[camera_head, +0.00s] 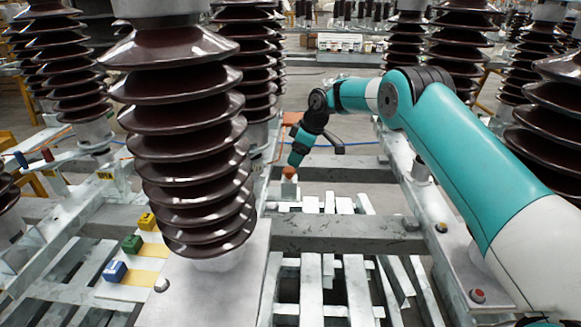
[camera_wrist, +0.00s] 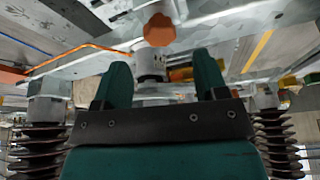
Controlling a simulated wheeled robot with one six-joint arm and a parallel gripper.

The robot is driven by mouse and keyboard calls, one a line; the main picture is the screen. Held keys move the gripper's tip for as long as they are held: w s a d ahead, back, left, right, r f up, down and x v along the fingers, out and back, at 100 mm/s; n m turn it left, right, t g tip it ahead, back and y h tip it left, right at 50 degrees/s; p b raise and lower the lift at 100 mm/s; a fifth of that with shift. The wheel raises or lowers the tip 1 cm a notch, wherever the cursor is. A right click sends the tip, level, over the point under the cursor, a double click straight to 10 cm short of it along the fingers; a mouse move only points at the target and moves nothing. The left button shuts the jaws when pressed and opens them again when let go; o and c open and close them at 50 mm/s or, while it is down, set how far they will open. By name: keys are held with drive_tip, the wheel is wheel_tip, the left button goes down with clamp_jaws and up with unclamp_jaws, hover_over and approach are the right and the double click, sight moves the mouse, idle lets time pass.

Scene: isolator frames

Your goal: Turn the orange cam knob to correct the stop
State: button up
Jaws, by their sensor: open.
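The orange cam knob (camera_head: 289,172) sits on top of a small grey post on the frame, in the middle of the head view. In the wrist view the orange knob (camera_wrist: 159,29) shows at the top centre, on a pale cylindrical post (camera_wrist: 151,66). My gripper (camera_head: 295,160) is right at the knob in the head view, pointing down at a tilt. In the wrist view its two dark green fingers (camera_wrist: 162,78) are spread apart with nothing held between them. The knob appears beyond the fingertips; I cannot tell whether they touch it.
A large brown ribbed insulator (camera_head: 185,130) stands left of my arm, with more insulators around. A red button (camera_head: 477,295) is on the right beam. Slatted grey bars (camera_head: 312,280) lie below the knob.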

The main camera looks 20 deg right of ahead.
sight(289, 169)
drive_tip(key=x, duration=0.5)
drive_tip(key=shift+w+a+f, duration=0.1)
drive_tip(key=shift+a+f, duration=0.1)
drive_tip(key=shift+f, duration=0.15)
drive_tip(key=c, duration=0.9)
drive_tip(key=m+t+b, duration=0.1)
drive_tip(key=m, duration=0.2)
drive_tip(key=shift+h, duration=0.4)
drive_tip(key=shift+m+t+h, duration=0.4)
drive_tip(key=shift+m, duration=1.1)
